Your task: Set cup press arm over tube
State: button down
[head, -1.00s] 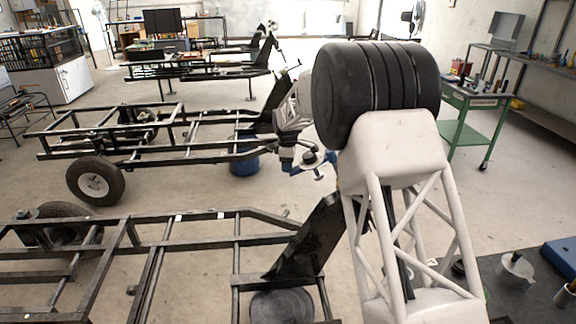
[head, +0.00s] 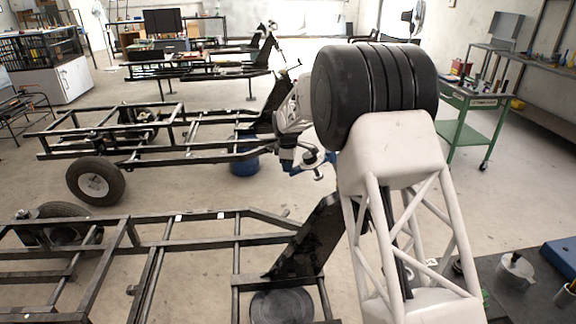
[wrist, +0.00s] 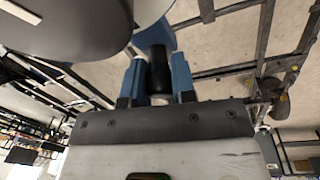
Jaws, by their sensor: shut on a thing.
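My gripper (head: 308,158) hangs at the end of my arm, left of my large black wrist joint and above the near black frame. In the wrist view, its two blue fingers (wrist: 157,80) are closed on a dark cylindrical part (wrist: 159,72). A blue piece (wrist: 158,36) and large rounded grey parts (wrist: 60,22) show beyond it; I cannot tell whether they join the held part. I cannot identify the held part surely as the cup press arm. I cannot pick out the tube; my arm hides part of the bench side.
The near frame (head: 150,243) has a slanted black plate (head: 305,240) at its right end. A second wheeled frame (head: 150,150) and a blue drum (head: 244,163) stand behind. A dark bench (head: 505,300) with metal cups (head: 514,271) is at lower right. A green cart (head: 470,120) stands behind.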

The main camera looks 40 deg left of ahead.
jog(key=shift+s+d, duration=0.1)
jog(key=shift+s+d+n, duration=0.45)
jog(key=shift+d+n, duration=0.05)
jog(key=shift+d, duration=0.05)
jog(key=s+d+r+n+g+h, duration=0.2)
jog(key=s+d+n, duration=0.2)
jog(key=d+n, duration=0.4)
jog(key=w+d+r+n+h, duration=0.2)
jog(key=d+n, duration=0.2)
jog(key=d, duration=0.2)
jog(key=w+d+r+n+h, duration=0.2)
jog(key=d+n, duration=0.2)
jog(key=d, duration=0.3)
jog(key=shift+w+r, duration=0.2)
jog(key=shift+r, duration=0.05)
jog(key=c, duration=0.9)
grip_release()
jog(key=shift+c, duration=0.2)
